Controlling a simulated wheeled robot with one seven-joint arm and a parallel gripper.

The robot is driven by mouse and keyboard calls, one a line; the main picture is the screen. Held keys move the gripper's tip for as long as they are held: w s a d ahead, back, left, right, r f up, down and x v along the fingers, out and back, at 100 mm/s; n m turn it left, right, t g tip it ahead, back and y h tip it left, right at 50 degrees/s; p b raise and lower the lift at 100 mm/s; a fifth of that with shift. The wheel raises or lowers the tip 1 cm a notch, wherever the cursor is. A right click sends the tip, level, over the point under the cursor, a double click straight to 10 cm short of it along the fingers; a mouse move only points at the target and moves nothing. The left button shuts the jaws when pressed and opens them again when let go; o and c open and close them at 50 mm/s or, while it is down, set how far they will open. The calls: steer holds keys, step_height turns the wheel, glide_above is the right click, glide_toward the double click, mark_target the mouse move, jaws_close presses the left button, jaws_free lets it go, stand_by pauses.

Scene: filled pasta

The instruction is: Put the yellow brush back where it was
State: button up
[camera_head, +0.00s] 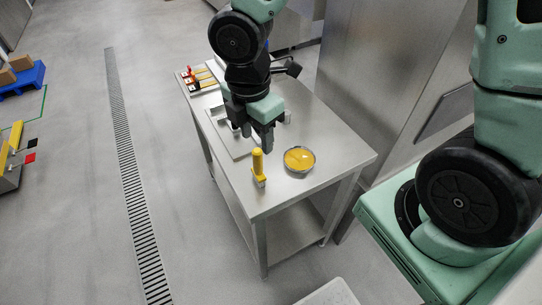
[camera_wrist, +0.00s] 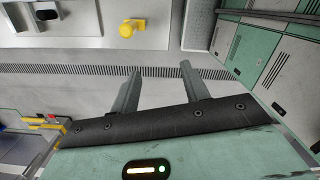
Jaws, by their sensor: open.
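The yellow brush (camera_head: 258,163) stands upright near the front left edge of the steel table (camera_head: 318,192), its yellow handle pointing up. In the wrist view the yellow brush (camera_wrist: 130,28) shows at the top, beyond the fingertips and apart from them. My gripper (camera_head: 261,140) is above the table, behind the brush in the head view. Its two fingers (camera_wrist: 161,70) are spread with nothing between them. A round bowl (camera_head: 299,171) with yellow contents sits to the right of the brush.
Several brushes or tools with red, yellow and black parts (camera_head: 198,80) lie at the table's far left end. A pale tray or board (camera_head: 240,150) lies partly hidden under my arm. A steel cabinet (camera_head: 385,70) stands to the right. The table's front corner is clear.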

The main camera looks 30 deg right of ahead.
steer(key=s+a+r+m, duration=0.1)
steer(key=s+r+m, duration=0.2)
steer(key=s+m, duration=0.3)
steer(key=s+a+r+m+y, duration=0.1)
steer(key=s+a+r+m, duration=0.1)
steer(key=s+m, duration=0.5)
steer(key=shift+s+r+m, duration=0.2)
steer(key=shift+r+m, duration=0.1)
steer(key=shift+r, duration=0.55)
steer(key=shift+a+f, duration=0.1)
